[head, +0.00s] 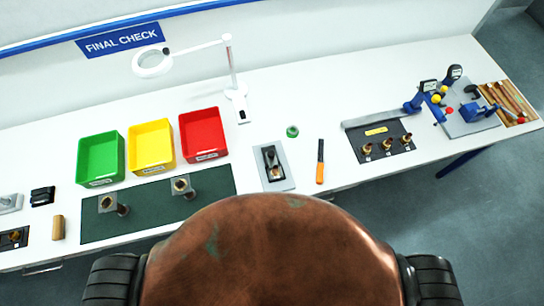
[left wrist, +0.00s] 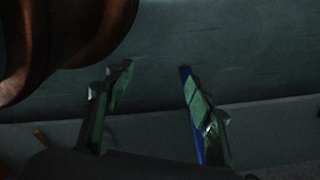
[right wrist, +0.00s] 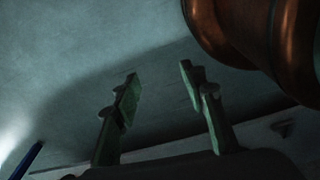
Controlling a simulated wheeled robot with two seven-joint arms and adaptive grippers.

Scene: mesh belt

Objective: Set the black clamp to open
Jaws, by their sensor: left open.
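At the far right of the bench in the head view, a dark curved handle (head: 472,91) stands on a grey plate (head: 462,126) beside blue fixture parts; it looks like the black clamp, but it is too small to tell its setting. My left gripper (left wrist: 157,70) is open and empty in the left wrist view, its fingers apart. My right gripper (right wrist: 160,75) is open and empty in the right wrist view. Neither gripper shows in the head view, and both are away from the clamp, over dark floor.
Green (head: 82,160), yellow (head: 133,148) and red (head: 186,136) bins stand left of a white lamp (head: 233,80). A grey plate with a black fixture (head: 281,182) and an orange-handled tool (head: 320,172) lie mid-bench. A dark tray with brass parts (head: 362,143) lies left of the blue fixtures.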

